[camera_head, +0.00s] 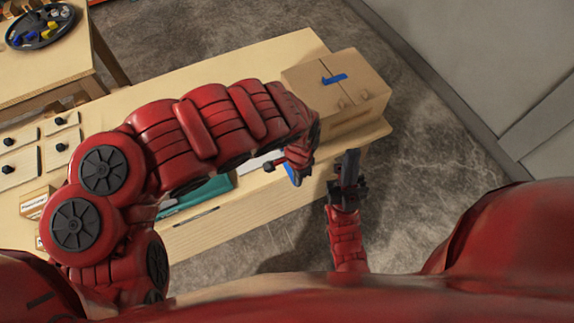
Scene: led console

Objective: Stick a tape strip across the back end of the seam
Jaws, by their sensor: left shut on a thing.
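A closed cardboard box (368,83) sits at the right end of the wooden table. A dark seam runs across its top, and a blue tape strip (334,78) lies across that seam. My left gripper (293,172) is in front of the box, low and left of it, partly hidden by its own wrist. It is shut on a blue tape strip (291,174), of which only a small part shows. My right gripper (349,158) points up in front of the box, apart from it. Its fingers look dark and close together, and I cannot tell whether they are open.
The wooden table (221,66) is bare behind my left arm. A teal item (206,190) and a white item lie below that arm. Small drawers (20,150) stand at the left. A dark tray (40,27) with small coloured parts is on another table. Floor is free at right.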

